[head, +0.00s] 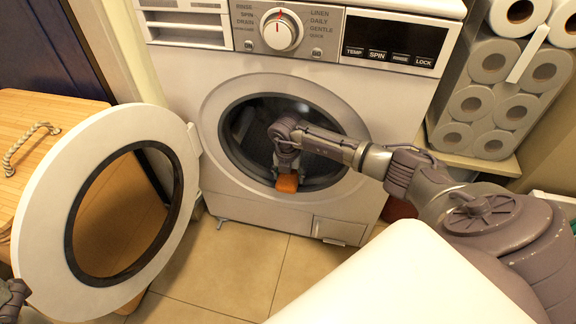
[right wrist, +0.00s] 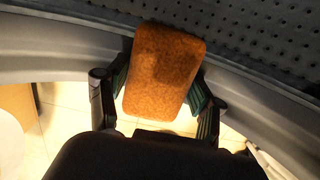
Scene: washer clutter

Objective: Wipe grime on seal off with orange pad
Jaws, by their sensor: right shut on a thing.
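The orange pad (head: 287,183) is held by my right gripper (head: 286,172) at the lower part of the washer's round opening. In the right wrist view the pad (right wrist: 165,72) sits between the two fingers of my right gripper (right wrist: 160,95), which are shut on it. The grey seal (right wrist: 52,50) runs along the rim beside the pad, and the pad overlaps it in that view. I cannot tell whether they touch. The seal (head: 231,152) also shows around the opening in the head view. No grime stands out on it. A dark part of my left arm shows at the lower left edge; its fingers cannot be made out.
The washer (head: 180,65) has its round door (head: 50,215) swung open to the left. The perforated drum (right wrist: 265,40) lies behind the rim. A wooden box (head: 50,105) with a rope handle stands left. Paper rolls (head: 470,103) fill a rack at right. Tiled floor (head: 235,262) is clear below.

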